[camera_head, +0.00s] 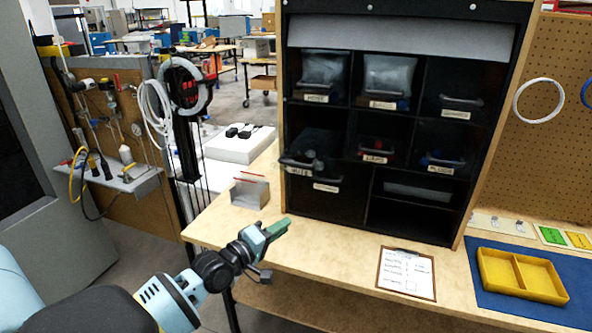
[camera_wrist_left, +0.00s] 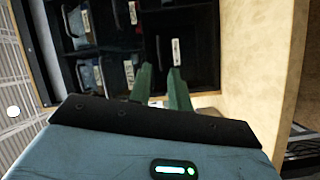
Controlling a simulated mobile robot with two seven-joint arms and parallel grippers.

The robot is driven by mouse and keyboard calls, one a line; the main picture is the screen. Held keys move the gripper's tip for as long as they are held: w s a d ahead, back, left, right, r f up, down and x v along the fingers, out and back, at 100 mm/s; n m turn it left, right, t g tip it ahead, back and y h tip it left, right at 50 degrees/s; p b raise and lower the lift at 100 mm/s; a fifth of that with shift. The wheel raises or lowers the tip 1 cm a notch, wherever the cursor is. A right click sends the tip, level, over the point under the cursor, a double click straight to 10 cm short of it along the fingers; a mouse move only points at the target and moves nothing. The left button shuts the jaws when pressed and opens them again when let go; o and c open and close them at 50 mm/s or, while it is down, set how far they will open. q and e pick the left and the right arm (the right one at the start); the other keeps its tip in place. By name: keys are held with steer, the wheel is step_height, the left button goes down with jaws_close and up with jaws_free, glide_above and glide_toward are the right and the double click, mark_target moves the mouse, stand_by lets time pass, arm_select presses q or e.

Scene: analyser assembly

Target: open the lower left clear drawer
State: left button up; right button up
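The black cabinet (camera_head: 362,200) stands on the wooden bench and holds clear drawers in dark compartments. At its lower left is a dark drawer front (camera_head: 325,203) with a white label near its top edge. It seems shut, and its clearness is hard to tell. Just above, a clear drawer (camera_head: 308,148) sticks out a little. My left gripper (camera_head: 277,229) with green fingers is at the bench's front, left of and in front of the cabinet, apart from the drawers. In the left wrist view its fingers (camera_wrist_left: 160,80) are apart and empty, facing the labelled drawers. My right gripper is not in view.
A clipboard (camera_head: 406,273) lies in front of the cabinet. A yellow tray (camera_head: 521,275) sits on a blue mat at right. The bench between gripper and cabinet is clear.

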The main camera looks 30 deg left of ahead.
mark_target(295, 164)
arm_select(q)
steer(key=w+a+r+n+t, duration=0.1)
steer(key=w+a+r+n, duration=0.1)
steer(key=r, duration=0.3)
steer(key=w+a+r+n+t, duration=0.1)
steer(key=w+a+r+n, duration=0.1)
steer(key=r, duration=0.4)
steer(key=shift+x, duration=3.8)
steer(key=shift+a, duration=0.2)
jaws_close()
